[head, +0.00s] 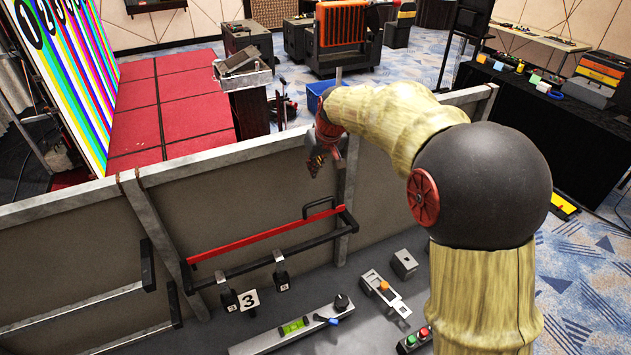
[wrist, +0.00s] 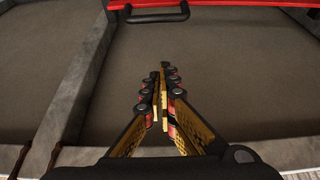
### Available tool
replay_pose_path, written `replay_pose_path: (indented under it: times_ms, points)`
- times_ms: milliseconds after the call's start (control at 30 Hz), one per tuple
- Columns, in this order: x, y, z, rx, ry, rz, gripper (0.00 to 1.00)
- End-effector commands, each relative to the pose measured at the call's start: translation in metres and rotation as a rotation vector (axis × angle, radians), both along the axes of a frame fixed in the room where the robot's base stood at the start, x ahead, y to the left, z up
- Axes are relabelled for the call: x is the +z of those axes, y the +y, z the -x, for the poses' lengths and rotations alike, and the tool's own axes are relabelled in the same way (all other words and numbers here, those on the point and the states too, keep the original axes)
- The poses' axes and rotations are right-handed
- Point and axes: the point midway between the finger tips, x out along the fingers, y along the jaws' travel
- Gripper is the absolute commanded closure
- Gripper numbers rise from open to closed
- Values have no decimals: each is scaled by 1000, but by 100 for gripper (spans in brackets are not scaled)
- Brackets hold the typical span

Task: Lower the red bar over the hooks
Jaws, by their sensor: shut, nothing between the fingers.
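The red bar (head: 265,235) runs along the grey wall panel in the head view, with a black handle (head: 319,207) standing up near its right end. In the wrist view the red bar (wrist: 230,4) and its handle (wrist: 157,13) show at the top edge. The bar is above the rail.
Below the panel a grey ledge carries a level with a green vial (head: 293,326), a number 3 tag (head: 249,300), a latch with an orange knob (head: 384,287) and a button box (head: 415,340).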

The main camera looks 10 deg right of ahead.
Motion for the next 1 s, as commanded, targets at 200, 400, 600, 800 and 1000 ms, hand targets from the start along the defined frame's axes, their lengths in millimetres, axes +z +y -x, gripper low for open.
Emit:
replay_pose_path:
  times_ms: [200, 400, 600, 800, 1000]
  points:
    - [-32, 3, -13, 0, 7, -1, 100]
    - [-64, 6, -27, 0, 6, 0, 100]
    - [-86, 7, -35, 0, 2, 0, 100]
    - [-87, 2, -10, -1, 2, 0, 100]
    - [-89, 0, 1, -1, 3, 0, 100]
